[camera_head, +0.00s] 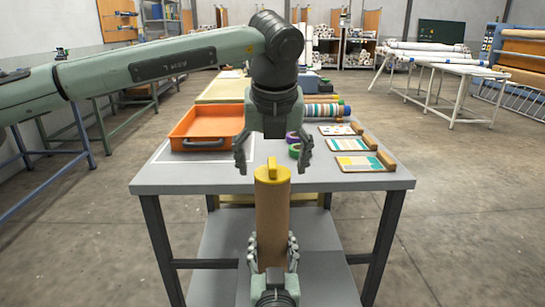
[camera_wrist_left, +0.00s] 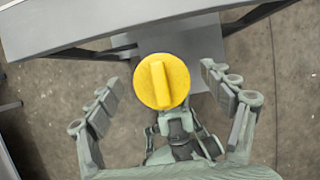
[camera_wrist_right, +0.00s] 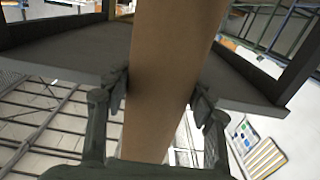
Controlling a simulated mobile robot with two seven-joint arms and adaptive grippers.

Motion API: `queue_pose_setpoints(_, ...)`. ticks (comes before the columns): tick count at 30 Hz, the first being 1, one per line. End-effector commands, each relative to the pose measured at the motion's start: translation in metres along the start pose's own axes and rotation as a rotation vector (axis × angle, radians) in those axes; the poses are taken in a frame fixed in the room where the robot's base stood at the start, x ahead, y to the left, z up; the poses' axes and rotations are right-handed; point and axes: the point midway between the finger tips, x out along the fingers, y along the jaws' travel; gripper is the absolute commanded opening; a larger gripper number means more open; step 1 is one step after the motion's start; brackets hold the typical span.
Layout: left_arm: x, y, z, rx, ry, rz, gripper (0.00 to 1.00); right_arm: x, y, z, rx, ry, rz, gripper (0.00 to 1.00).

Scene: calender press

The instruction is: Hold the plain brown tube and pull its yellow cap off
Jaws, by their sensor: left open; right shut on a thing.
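The plain brown tube (camera_head: 272,225) stands upright in front of the table's near edge. Its yellow cap (camera_head: 272,173) sits on the top end and has a raised bar across it. My right gripper (camera_head: 272,255) is shut on the lower part of the tube; in the right wrist view its fingers press both sides of the tube (camera_wrist_right: 170,75). My left gripper (camera_head: 272,160) points down from above, open, with its fingers spread to either side above the cap. In the left wrist view the yellow cap (camera_wrist_left: 161,81) lies between the open fingers, touching neither.
The grey table (camera_head: 320,182) stands just behind the tube. On it are an orange tray (camera_head: 208,125), green and purple tape rolls (camera_head: 294,150), striped rolls (camera_head: 321,112) and sample cards (camera_head: 358,163). The table's front middle is clear.

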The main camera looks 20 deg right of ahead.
Motion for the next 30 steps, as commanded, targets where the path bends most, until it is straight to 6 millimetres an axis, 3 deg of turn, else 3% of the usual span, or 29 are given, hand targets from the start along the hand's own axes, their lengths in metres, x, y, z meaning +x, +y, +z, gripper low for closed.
queue_pose_setpoints(4, 0.0000, -0.0001, 0.0000, 0.000, 0.000, 0.000, 0.81, 0.0000, 0.0000, 0.0001, 0.000, 0.000, 0.000, 0.29)
queue_pose_setpoints(17, -0.0004, 0.0000, 0.0001, 0.000, 0.000, 0.000, 0.29, -0.0001, -0.0001, 0.0002, 0.000, 0.000, 0.000, 0.29)
queue_pose_setpoints(18, -0.0004, 0.0000, 0.0001, 0.000, 0.000, 0.000, 0.51, -0.0001, -0.0001, 0.0002, 0.000, 0.000, 0.000, 0.29)
queue_pose_setpoints(23, -0.0004, 0.0000, 0.0001, 0.000, 0.000, -0.001, 0.33, -0.0001, -0.0001, 0.0002, 0.000, 0.000, 0.000, 0.29)
queue_pose_setpoints(30, -0.0013, 0.0000, 0.0006, 0.000, 0.000, -0.001, 0.33, -0.0001, -0.0001, 0.0002, 0.000, 0.000, 0.000, 0.29)
